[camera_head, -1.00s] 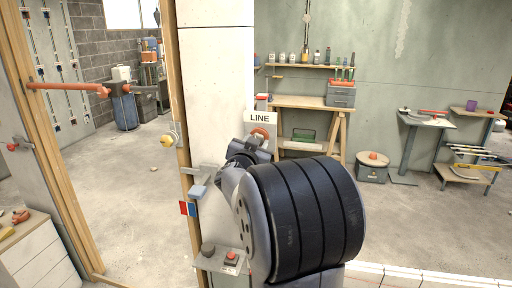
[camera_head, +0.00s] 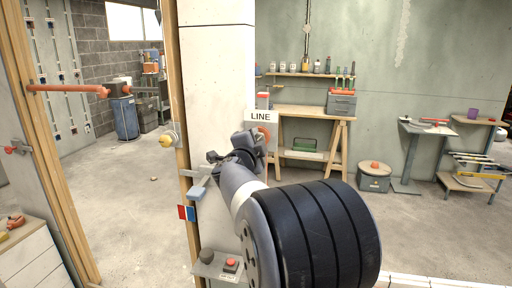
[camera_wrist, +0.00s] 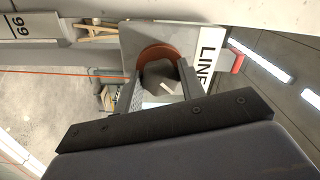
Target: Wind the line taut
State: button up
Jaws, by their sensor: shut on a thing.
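The LINE sign (camera_head: 261,117) is on a board by the pale pillar, and it also shows rotated in the wrist view (camera_wrist: 209,55). Below it sits an orange reel (camera_head: 265,133), a round orange disc in the wrist view (camera_wrist: 152,53). A dark grey knob (camera_wrist: 158,74) stands in front of the disc. My gripper (camera_wrist: 160,85) has a finger on each side of the knob and is shut on it. A thin orange line (camera_wrist: 60,74) runs straight off to the left. In the head view my gripper (camera_head: 252,142) is at the reel, partly hiding it.
A panel with a red button (camera_head: 231,264) is low on the pillar. A yellow knob (camera_head: 166,140) is on its left side. A wooden workbench (camera_head: 310,112), a grey bin (camera_head: 374,180) and small tables stand behind. The floor between is open.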

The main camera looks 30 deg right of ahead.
jog(key=m+b, duration=1)
jog(key=m, duration=1.3)
jog(key=shift+s+d, duration=0.1)
jog(key=shift+m+b, duration=0.3)
jog(key=o, duration=1)
jog(key=shift+r, duration=0.15)
jog(key=v, duration=1.1)
jog(key=shift+r+b, duration=0.15)
jog(key=shift+b, duration=0.15)
